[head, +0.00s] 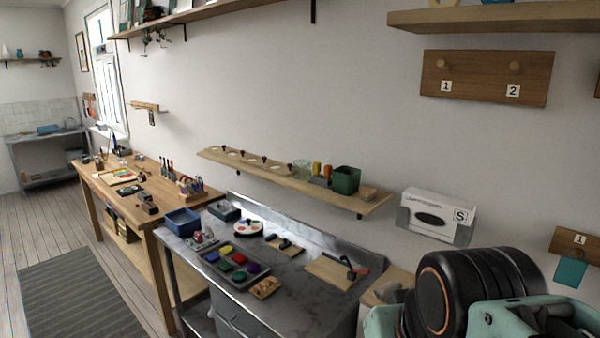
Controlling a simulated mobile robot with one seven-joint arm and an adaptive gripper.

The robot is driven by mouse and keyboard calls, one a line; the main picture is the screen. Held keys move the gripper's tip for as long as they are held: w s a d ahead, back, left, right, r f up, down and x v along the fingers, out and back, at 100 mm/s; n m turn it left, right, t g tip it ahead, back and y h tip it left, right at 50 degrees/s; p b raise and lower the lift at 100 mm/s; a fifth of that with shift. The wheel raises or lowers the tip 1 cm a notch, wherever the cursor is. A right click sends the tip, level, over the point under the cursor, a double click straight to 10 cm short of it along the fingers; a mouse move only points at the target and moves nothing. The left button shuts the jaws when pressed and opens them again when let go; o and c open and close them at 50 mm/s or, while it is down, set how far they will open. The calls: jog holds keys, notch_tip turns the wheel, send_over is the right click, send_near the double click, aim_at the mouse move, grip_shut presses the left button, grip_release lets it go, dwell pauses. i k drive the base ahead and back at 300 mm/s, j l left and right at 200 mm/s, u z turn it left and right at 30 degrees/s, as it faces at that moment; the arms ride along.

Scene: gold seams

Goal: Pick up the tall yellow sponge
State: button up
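A small upright yellow block (316,169) stands on the wooden wall shelf, between a clear greenish container and an orange upright block (327,172). It looks like the tall yellow sponge, but it is too small to be certain. A flat yellow piece (225,250) also lies in a grey tray (243,283) on the metal table. My black and teal arm fills the lower right corner, well to the right of the shelf. My gripper's fingers do not show.
The wall shelf (228,161) also holds a dark green box (345,180) and small items. Below it, the metal table (290,292) carries a blue bin (183,221) and boards. A white box (436,212) is mounted on the wall. Floor is clear at left, around a striped rug (75,300).

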aim_at(317, 165)
jog(key=k+z, duration=0.1)
jog(key=z, duration=0.4)
jog(key=k+z, duration=0.1)
jog(key=z, duration=0.4)
jog(key=j+z, duration=0.1)
jog(key=z, duration=0.35)
jog(key=j+z, duration=0.15)
jog(key=z, duration=0.25)
jog(key=j, duration=3.15)
jog(key=i, duration=0.05)
